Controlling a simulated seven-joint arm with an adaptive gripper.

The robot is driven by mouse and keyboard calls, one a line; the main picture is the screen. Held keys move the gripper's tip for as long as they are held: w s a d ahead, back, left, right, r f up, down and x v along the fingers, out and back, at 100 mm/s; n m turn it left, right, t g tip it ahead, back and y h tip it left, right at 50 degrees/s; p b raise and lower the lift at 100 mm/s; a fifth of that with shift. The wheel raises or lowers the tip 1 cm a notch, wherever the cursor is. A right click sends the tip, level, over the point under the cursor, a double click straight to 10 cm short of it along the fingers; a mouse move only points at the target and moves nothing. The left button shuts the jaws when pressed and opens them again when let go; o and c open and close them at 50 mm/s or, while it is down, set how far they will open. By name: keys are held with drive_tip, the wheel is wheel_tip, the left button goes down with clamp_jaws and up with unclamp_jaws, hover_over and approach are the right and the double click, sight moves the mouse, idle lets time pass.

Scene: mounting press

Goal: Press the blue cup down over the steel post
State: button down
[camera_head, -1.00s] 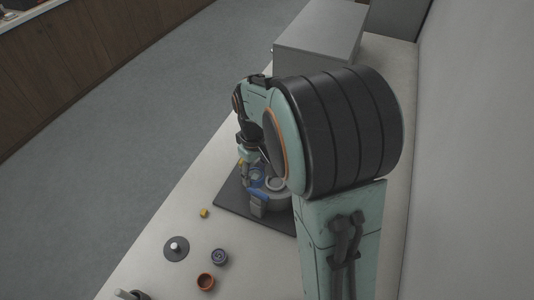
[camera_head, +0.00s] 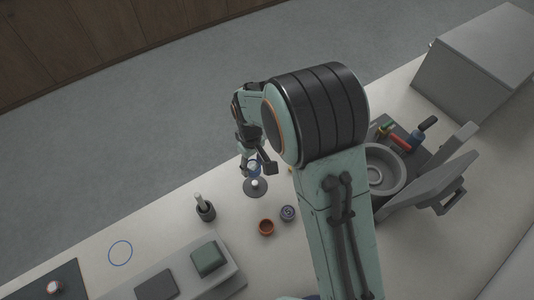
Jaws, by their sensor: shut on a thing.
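My gripper (camera_head: 259,167) hangs near the table's far edge, left of my arm's big shoulder joint. It is shut on the blue cup (camera_head: 253,169), which shows only as a small blue patch between the fingers. The steel post (camera_head: 254,183) stands on a dark round base (camera_head: 259,192), and its pale top shows just below the cup in the picture. The cup appears over or just behind the post. I cannot tell whether they touch or how the cup is tilted.
An orange cup (camera_head: 266,227) and a dark cup (camera_head: 288,213) stand near the post. A dark holder with a pale rod (camera_head: 205,209) is left. A blue ring (camera_head: 120,253) marks bare table. A round grey bowl-like part (camera_head: 382,168), coloured-handled tools and a grey box (camera_head: 478,65) are right.

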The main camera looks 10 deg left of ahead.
sight(255, 183)
drive_tip(key=shift+f, duration=3)
drive_tip(key=shift+f, duration=1.2)
drive_tip(key=shift+c, duration=1.3)
unclamp_jaws()
drive_tip(key=shift+r, duration=0.15)
drive_tip(key=shift+r, duration=3.85)
drive_tip(key=shift+d, duration=0.1)
